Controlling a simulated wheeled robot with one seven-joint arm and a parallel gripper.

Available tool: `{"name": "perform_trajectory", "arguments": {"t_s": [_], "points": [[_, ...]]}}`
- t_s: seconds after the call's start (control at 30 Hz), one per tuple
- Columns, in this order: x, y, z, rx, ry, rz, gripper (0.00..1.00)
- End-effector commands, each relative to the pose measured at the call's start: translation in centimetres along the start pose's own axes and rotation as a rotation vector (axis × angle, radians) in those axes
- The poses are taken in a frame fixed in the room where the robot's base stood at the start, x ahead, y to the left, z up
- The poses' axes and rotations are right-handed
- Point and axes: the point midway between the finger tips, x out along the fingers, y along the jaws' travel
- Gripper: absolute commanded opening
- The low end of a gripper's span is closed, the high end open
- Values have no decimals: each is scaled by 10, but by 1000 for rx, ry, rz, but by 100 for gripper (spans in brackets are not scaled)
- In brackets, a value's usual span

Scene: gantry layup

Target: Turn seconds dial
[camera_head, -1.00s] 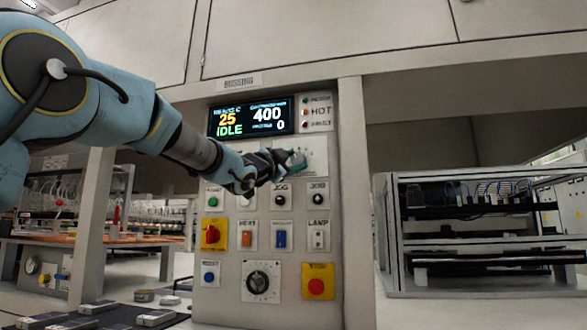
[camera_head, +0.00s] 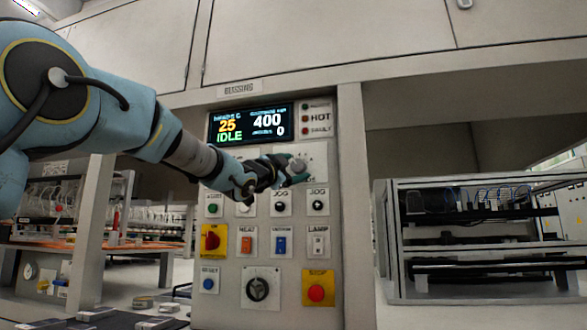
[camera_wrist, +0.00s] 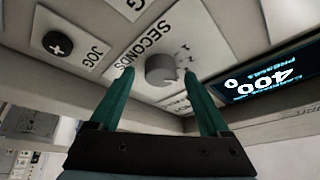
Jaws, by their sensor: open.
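The seconds dial (camera_wrist: 161,69) is a round grey knob on a white plate marked SECONDS, seen upside down in the wrist view. My gripper (camera_wrist: 156,80) is open, with one green finger to each side of the knob in that view. Whether the fingers touch the knob cannot be told. In the head view my gripper (camera_head: 298,168) is at the upper right of the control panel, just below the display, and the grey knob (camera_head: 299,166) shows at its fingertips. The display (camera_head: 250,124) reads 25, IDLE, 400 and 0.
Below my gripper are two jog knobs (camera_head: 318,204), coloured switches (camera_head: 281,244), a red rotary switch (camera_head: 212,240), a large black dial (camera_head: 258,289) and a red stop button (camera_head: 316,292). A panel post (camera_head: 354,200) stands to the right. An equipment rack (camera_head: 480,240) is farther right.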

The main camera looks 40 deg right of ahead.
Motion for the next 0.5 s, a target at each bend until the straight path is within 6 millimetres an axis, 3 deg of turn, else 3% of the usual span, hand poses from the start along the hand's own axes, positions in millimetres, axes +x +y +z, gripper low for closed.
{"name": "perform_trajectory", "arguments": {"t_s": [0.17,0.5], "points": [[-17,0,0,2,0,-1,80],[-83,1,1,3,-1,-1,80]]}}
